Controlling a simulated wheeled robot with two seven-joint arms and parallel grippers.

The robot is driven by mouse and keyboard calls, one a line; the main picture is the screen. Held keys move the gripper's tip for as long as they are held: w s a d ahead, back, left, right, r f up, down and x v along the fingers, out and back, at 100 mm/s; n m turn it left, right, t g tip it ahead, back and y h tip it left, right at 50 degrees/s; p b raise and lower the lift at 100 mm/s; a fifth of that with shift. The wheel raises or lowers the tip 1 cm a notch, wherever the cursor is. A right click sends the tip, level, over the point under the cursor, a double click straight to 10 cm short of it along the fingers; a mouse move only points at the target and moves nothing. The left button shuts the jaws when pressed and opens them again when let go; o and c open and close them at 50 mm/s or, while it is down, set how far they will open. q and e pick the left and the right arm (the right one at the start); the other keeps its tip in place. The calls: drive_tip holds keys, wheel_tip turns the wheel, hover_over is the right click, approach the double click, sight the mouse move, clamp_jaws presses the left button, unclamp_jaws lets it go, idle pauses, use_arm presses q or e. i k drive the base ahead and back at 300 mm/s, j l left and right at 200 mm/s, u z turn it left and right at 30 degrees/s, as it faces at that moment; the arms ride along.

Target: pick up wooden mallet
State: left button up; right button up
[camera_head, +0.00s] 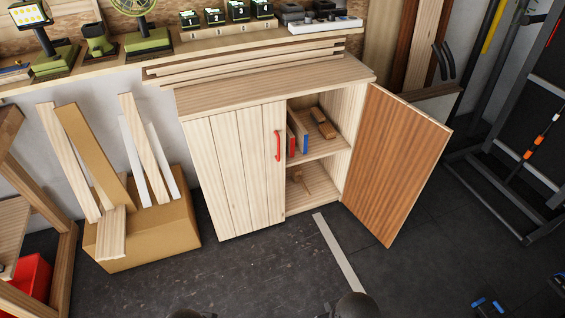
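A light wooden mallet-like object (299,181) lies on the lower level inside the open right side of the wooden cabinet (238,155). It is small in the picture and partly in shadow, so its exact shape is hard to tell. A darker brown wooden object (322,122) lies on the shelf above; I cannot tell whether it is a block or a tool. Neither of my grippers can be made out. Only dark rounded parts show at the bottom edge, probably mine.
The cabinet's right door (397,165) stands wide open; the left door with a red handle (278,146) is shut. A cardboard box (150,235) with planks stands at left. A pale strip (338,252) lies on the dark floor. A dark rack (500,150) stands right.

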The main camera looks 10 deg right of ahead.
sight(295, 171)
drive_tip(key=u, duration=2.15)
drive_tip(key=l+z, duration=0.2)
drive_tip(key=z, duration=0.25)
drive_tip(key=l+z, duration=0.15)
drive_tip(key=z, duration=0.25)
drive_tip(key=l+z, duration=0.2)
drive_tip(key=z, duration=0.25)
drive_tip(key=l+z, duration=0.15)
drive_tip(key=z, duration=0.25)
drive_tip(key=i, duration=0.05)
